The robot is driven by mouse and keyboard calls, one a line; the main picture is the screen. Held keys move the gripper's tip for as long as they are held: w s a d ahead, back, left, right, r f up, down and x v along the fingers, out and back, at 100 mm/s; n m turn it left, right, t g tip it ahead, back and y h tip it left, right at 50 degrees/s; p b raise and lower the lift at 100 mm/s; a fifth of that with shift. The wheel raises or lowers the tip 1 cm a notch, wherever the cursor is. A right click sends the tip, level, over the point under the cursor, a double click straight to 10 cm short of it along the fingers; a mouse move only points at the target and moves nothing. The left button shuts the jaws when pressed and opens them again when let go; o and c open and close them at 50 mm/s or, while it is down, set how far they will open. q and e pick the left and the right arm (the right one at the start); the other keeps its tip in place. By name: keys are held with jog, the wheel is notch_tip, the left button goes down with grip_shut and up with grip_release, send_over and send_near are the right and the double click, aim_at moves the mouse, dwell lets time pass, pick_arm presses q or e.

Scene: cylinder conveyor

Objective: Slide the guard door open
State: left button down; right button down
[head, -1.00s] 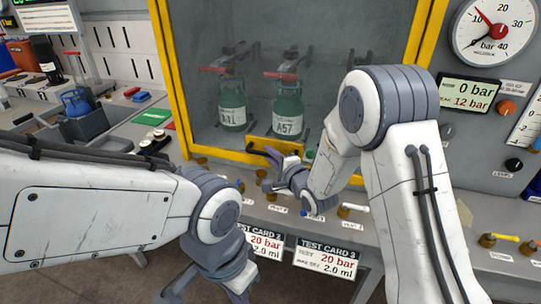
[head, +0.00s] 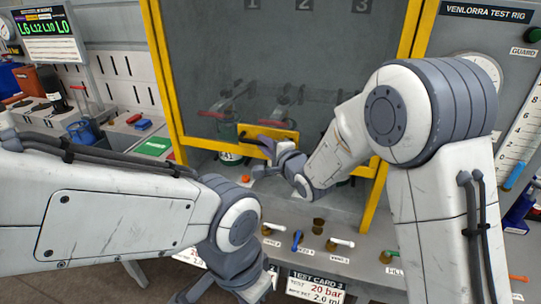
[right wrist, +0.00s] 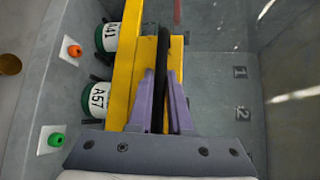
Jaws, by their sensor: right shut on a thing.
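The guard door (head: 225,75) is a clear pane with a yellow lower rail (head: 200,143) on the front of the grey rig. It stands partly raised, with the green bottles' labels showing below its rail. My right gripper (head: 269,146) is at the yellow handle plate (head: 289,134). In the right wrist view its purple fingers (right wrist: 163,105) are shut on the black handle bar (right wrist: 161,65), beside the yellow rail (right wrist: 123,75). My left arm ends at the bottom of the head view, and its fingertips are out of sight.
Bottles A41 (right wrist: 104,38) and A57 (right wrist: 98,97) stand inside the cabinet. An orange knob (right wrist: 74,50) and a green knob (right wrist: 56,140) are near them. Several small valves, including a blue-handled one (head: 297,240), line the front ledge.

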notch_tip(320, 180, up, 35)
jog(key=p, duration=2.2)
jog(key=shift+f, duration=0.15)
jog(key=c, duration=0.8)
grip_release()
jog(key=shift+c, duration=0.2)
jog(key=b+v, duration=0.2)
jog(key=v, duration=0.8)
jog(key=shift+s+d+b, duration=0.15)
jog(key=shift+s+b, duration=0.05)
jog(key=shift+b, duration=0.1)
